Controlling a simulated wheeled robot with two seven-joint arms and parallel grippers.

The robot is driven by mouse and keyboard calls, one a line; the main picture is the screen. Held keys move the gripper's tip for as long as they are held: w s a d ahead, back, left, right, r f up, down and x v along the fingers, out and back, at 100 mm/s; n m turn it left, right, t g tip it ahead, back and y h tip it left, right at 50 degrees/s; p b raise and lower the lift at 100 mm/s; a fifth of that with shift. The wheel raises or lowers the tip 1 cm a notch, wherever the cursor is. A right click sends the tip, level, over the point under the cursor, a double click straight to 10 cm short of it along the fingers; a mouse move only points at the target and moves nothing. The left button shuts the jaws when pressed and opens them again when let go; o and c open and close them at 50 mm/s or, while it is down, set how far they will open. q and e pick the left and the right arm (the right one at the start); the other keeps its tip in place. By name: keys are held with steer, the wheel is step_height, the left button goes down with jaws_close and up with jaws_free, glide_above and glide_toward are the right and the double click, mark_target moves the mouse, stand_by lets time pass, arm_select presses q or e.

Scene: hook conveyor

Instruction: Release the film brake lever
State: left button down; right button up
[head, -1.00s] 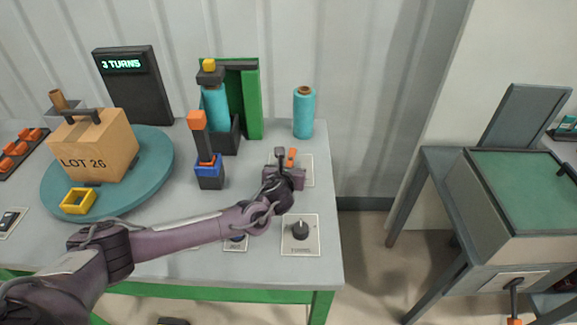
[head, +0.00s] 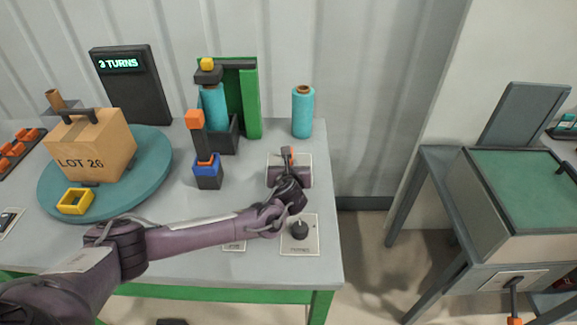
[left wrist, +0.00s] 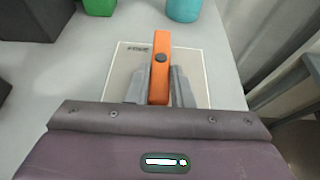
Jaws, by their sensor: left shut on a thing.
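The orange lever (left wrist: 160,52) stands on a pale square plate (left wrist: 117,73) with a small label that I cannot read clearly. My left gripper (left wrist: 160,88) has its grey fingers on both sides of the lever and is shut on it. In the head view the left gripper (head: 287,158) is at the plate (head: 306,166) near the right end of the table, mostly covering the lever. Its arm comes across the table from the left. My right gripper is not in view.
A plate with a black knob (head: 299,231) lies in front of my gripper. A teal roll (head: 302,113) stands behind it. To the left are an orange-topped post (head: 194,120), the green mast (head: 252,95) and the turntable (head: 150,170) bearing the LOT 26 box (head: 92,147).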

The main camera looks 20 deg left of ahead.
arm_select(q)
steer(key=c, duration=1.3)
jaws_free()
steer(key=v, duration=0.8)
steer(key=shift+b, duration=0.4)
steer(key=shift+f, duration=0.1)
